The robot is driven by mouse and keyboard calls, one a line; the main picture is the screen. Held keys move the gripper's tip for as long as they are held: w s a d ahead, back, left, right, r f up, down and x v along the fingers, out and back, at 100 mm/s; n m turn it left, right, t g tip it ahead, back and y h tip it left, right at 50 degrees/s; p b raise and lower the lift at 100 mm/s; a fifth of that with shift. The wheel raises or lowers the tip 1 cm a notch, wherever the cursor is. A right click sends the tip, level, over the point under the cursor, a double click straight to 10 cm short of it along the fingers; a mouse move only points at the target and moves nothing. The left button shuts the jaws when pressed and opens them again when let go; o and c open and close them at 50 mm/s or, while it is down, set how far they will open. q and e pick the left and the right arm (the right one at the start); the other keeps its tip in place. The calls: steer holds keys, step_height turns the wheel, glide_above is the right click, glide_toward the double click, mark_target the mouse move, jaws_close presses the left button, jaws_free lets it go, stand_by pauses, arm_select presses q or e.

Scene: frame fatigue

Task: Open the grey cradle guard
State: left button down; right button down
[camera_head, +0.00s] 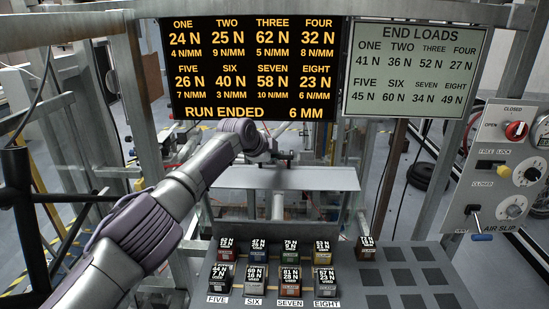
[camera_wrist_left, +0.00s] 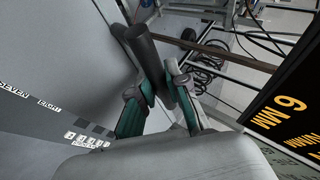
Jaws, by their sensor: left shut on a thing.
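The grey cradle guard (camera_head: 285,178) is a flat, wide panel below the orange-lettered display in the head view. In the left wrist view, a broad light grey surface (camera_wrist_left: 75,45) that looks like the guard fills the upper left. My left gripper (camera_head: 280,158) is at the guard's far upper edge. In the left wrist view, its green-padded fingers (camera_wrist_left: 166,88) are shut on a dark grey round bar handle (camera_wrist_left: 142,44), with one finger on each side. The gripper's own wrist partly hides the handle in the head view. My right gripper is not in view.
A console with several labelled small blocks (camera_head: 289,283) stands in front of the guard, with empty dark squares (camera_head: 390,278) at its right. A control panel (camera_head: 505,170) with knobs is at the right. The run display (camera_head: 250,70) and end loads board (camera_head: 415,70) hang above. Metal frame posts surround the guard.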

arm_select(q)
steer(key=c, duration=1.1)
jaws_free()
steer(key=shift+f, duration=0.1)
steer(key=shift+c, duration=0.2)
steer(key=shift+a+r, duration=0.1)
steer(key=shift+r, duration=0.1)
steer(key=v, duration=1.1)
steer(key=shift+s+a, duration=0.15)
steer(key=shift+s, duration=0.15)
steer(key=shift+r, duration=0.1)
